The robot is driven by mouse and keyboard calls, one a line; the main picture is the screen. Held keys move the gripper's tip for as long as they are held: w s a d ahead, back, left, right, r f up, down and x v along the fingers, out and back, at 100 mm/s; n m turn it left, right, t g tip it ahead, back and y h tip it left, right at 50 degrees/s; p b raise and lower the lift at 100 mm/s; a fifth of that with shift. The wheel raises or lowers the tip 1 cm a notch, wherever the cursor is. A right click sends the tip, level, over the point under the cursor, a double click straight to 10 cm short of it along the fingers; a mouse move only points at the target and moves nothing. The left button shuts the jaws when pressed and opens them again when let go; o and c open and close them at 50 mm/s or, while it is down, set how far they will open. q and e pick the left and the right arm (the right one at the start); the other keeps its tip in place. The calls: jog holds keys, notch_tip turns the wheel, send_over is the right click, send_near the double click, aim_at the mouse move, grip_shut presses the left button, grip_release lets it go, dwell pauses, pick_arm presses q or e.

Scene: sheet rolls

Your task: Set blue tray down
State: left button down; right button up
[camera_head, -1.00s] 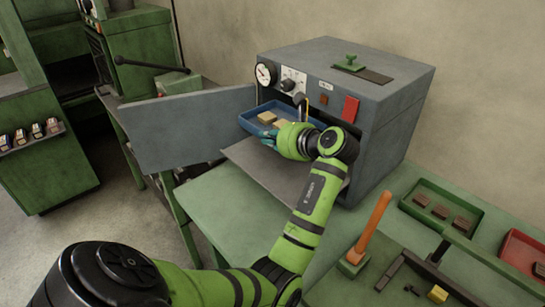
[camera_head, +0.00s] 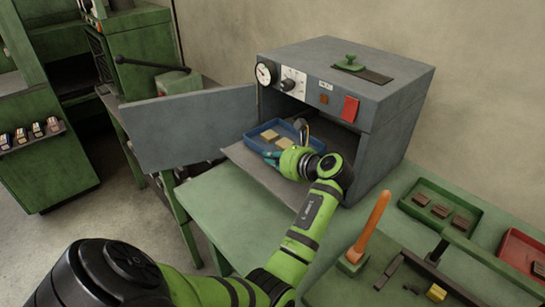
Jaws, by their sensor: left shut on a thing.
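The blue tray (camera_head: 254,146) is at the open mouth of the grey oven, low over the grey shelf plate, and looks about level. Small tan blocks (camera_head: 270,136) lie in it. My left gripper (camera_head: 274,156) is shut on the tray's near side; its green body hides the tray's near right part. I cannot tell whether the tray's underside touches the plate. My right gripper is not in view.
The grey oven (camera_head: 392,101) stands on the green bench (camera_head: 225,205), its door (camera_head: 190,128) swung open to the left. An orange-handled tool (camera_head: 372,222) stands upright at right. A green tray (camera_head: 462,232) with brown blocks lies beyond it.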

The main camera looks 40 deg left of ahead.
pick_arm(q)
jog(key=shift+f+p, duration=0.4)
jog(key=shift+f, duration=0.1)
jog(key=c, duration=1.3)
grip_release()
jog(key=shift+f, duration=0.1)
jog(key=shift+c, duration=0.2)
